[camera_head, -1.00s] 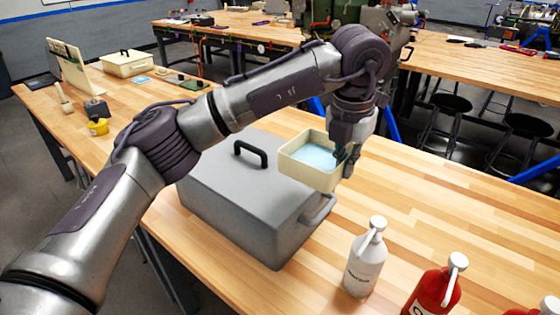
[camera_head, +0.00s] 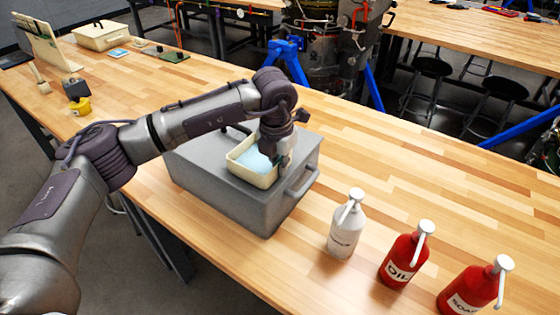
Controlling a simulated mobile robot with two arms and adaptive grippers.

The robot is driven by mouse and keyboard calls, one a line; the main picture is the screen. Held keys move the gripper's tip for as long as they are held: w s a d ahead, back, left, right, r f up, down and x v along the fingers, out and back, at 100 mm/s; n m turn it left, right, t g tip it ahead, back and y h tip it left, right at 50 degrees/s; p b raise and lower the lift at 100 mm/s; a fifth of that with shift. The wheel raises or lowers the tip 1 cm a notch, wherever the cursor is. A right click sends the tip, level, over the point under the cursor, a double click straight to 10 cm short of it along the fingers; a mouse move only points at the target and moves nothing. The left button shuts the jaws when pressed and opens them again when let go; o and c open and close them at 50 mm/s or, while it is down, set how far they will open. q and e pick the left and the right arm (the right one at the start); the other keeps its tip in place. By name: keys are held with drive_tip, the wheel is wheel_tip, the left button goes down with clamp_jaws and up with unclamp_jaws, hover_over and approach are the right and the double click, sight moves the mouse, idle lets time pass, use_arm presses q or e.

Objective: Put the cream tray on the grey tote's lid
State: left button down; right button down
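The cream tray (camera_head: 240,167), with something light blue inside, is over the right part of the lid of the grey tote (camera_head: 236,204). It looks level and appears to rest on the lid or sit just above it; I cannot tell which. My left gripper (camera_head: 280,158) is at the tray's right side, fingers pointing down at its rim. The fingers seem shut on the rim, though they are partly hidden. My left arm crosses in front of the lid and hides much of its black handle. My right gripper is not in view.
A white bottle (camera_head: 346,226) stands right of the tote, with a red oil bottle (camera_head: 404,257) and a red soap bottle (camera_head: 474,287) further right. A yellow item (camera_head: 79,107) and a cream case (camera_head: 103,37) are at the far left. The wooden table (camera_head: 420,165) is clear behind the bottles.

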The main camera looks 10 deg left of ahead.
use_arm(q)
drive_tip(key=shift+d+f+b, duration=0.1)
drive_tip(key=shift+f+b, duration=0.05)
drive_tip(key=shift+b, duration=0.15)
drive_tip(key=c, duration=1.3)
unclamp_jaws()
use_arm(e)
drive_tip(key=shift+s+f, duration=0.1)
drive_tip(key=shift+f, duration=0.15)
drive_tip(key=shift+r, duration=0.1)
